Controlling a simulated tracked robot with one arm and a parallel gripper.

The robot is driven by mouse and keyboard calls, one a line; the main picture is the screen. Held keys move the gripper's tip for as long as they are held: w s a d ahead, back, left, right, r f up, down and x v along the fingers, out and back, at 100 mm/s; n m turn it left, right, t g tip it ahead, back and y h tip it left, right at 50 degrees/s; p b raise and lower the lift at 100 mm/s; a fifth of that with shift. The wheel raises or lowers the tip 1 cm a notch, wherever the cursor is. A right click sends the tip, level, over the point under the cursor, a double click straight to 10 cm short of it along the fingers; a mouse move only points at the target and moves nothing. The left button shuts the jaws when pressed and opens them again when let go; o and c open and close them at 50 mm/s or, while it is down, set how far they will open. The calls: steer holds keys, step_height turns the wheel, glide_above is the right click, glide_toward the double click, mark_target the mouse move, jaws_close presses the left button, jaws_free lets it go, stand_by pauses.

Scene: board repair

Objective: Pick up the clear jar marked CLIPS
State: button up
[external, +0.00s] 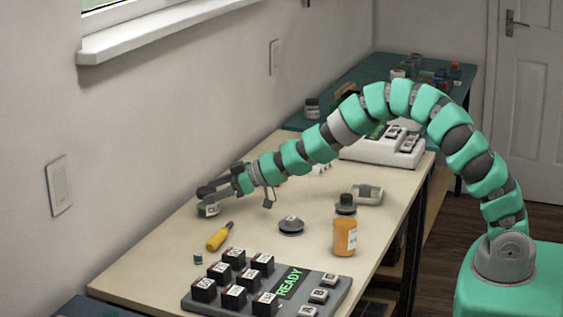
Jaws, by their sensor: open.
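The jar marked CLIPS (209,209) stands near the back left of the light table, close to the wall. Only part of its label shows, reading "CL", and its upper part is hidden behind my gripper. My gripper (232,197) is at the end of the green segmented arm, reaching in from the right. It is open. One finger overlaps the top of the jar in this view and the other hangs to the right of it. I cannot tell whether the near finger touches the jar.
A yellow screwdriver (219,236), a grey round part (291,226), an orange bottle (345,232) and a grey box (368,194) stand nearby. A panel with black blocks and a READY display (288,284) fills the front. A white device (383,152) stands behind the arm.

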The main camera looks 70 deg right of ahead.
mark_target(200, 197)
steer(key=w+f, duration=0.2)
steer(key=w, duration=0.1)
steer(key=shift+a+f+b, duration=0.1)
steer(key=shift+a+b, duration=0.2)
steer(key=shift+b, duration=0.1)
steer(key=shift+x, duration=0.8)
steer(key=shift+c, duration=0.3)
steer(key=c, duration=1.1)
